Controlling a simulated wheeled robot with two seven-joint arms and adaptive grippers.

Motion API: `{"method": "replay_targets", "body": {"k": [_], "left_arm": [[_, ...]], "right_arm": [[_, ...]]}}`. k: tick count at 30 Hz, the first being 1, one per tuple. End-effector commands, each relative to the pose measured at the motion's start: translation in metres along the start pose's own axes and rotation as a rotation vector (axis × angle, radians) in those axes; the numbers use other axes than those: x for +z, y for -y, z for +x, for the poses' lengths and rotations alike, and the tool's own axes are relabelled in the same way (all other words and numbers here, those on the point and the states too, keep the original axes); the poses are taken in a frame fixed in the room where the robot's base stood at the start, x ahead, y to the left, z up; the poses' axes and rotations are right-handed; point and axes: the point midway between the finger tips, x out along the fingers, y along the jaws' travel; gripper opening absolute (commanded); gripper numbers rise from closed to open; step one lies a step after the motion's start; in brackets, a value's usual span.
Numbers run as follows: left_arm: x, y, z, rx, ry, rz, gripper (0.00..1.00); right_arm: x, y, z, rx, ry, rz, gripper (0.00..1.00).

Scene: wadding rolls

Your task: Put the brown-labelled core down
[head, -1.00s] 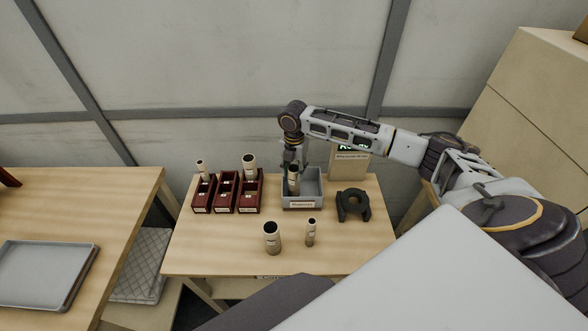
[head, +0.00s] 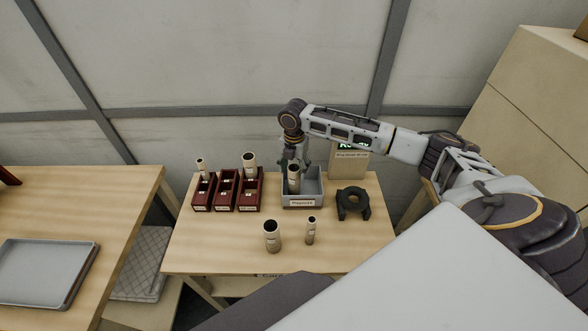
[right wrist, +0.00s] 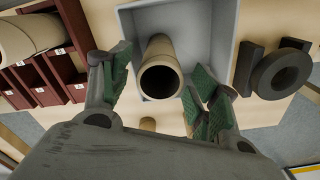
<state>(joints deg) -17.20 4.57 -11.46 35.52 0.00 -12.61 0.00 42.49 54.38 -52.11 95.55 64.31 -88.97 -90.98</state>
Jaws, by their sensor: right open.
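A tan hollow core (head: 294,176) stands in the grey bin (head: 302,202), which has a label on its front. In the right wrist view the core (right wrist: 160,72) stands inside the bin (right wrist: 215,28), its dark open end facing the camera. My right gripper (head: 293,161) is above the bin. In the right wrist view its green-padded fingers (right wrist: 160,85) are spread, one on each side of the core, with visible gaps. The core's label colour cannot be told. My left gripper is not in view.
Two cores, one wide (head: 272,238) and one slim (head: 311,232), stand at the table's front. Dark red boxes (head: 226,204) with cores stand left of the bin. A dark ring-shaped holder (head: 353,204) lies to its right. A sign (head: 349,163) stands behind.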

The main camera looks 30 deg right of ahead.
Motion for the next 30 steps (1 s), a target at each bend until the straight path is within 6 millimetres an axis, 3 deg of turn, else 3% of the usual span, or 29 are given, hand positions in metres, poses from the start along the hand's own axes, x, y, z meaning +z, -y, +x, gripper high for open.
{"method": "replay_targets", "body": {"k": [8,21,30], "left_arm": [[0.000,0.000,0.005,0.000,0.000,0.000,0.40],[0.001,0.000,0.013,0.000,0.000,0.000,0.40],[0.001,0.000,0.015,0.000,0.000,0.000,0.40]], "right_arm": [[0.001,-0.001,-0.030,0.003,0.001,0.000,0.61],[0.000,-0.001,-0.095,0.003,0.000,0.000,0.61],[0.000,-0.001,-0.119,0.001,0.000,0.000,0.61]]}}
